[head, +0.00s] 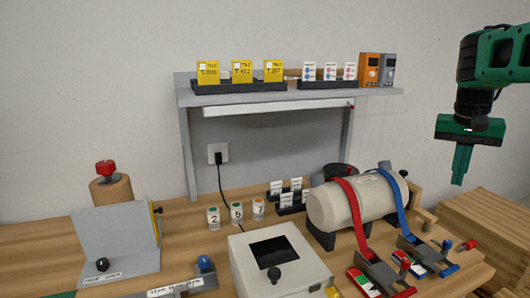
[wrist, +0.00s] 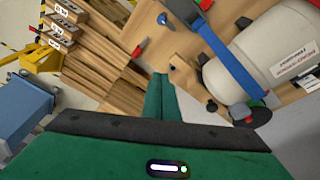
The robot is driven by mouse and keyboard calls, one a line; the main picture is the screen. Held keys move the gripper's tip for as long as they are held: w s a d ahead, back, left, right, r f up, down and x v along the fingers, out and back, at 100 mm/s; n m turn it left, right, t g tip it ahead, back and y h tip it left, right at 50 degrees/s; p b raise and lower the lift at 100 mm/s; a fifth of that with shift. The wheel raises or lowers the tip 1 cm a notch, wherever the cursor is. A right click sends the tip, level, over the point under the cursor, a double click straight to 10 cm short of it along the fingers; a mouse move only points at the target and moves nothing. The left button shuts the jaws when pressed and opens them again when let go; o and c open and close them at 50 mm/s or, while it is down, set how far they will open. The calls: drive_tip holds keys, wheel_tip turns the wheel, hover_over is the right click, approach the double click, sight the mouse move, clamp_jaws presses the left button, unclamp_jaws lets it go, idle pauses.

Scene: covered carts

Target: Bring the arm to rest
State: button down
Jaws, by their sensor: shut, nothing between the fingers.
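My arm is green and black and comes in from the right edge of the head view. My gripper (head: 461,165) hangs in the air at the upper right, fingers pointing down. In the wrist view its green fingers (wrist: 160,78) lie together, shut and empty. It is right of the cream tank (head: 350,203) and above the wooden stack at the right. It touches nothing that I can see.
The tank with red and blue straps stands on the wooden bench. A grey shelf (head: 290,96) holds yellow tags and two small boxes. A white box (head: 308,262) stands in front. Stacked wood (head: 485,225) lies at the right. The wrist view shows a blue cart (wrist: 30,95).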

drive_tip(key=s+a+f+y, duration=0.1)
drive_tip(key=s+a+f, duration=0.1)
drive_tip(key=s+f, duration=0.3)
drive_tip(key=s+a+f+n+g, duration=0.1)
drive_tip(key=s+a+f, duration=0.2)
drive_tip(key=s, duration=1)
drive_tip(key=s+a+f+y, duration=0.1)
drive_tip(key=s+a+f, duration=0.1)
drive_tip(key=s+f, duration=0.6)
drive_tip(key=shift+s+a+f+g+y, duration=0.2)
drive_tip(key=shift+s+g+y, duration=0.1)
drive_tip(key=shift+s, duration=0.75)
drive_tip(key=shift+w+f, duration=0.25)
drive_tip(key=shift+w, duration=0.4)
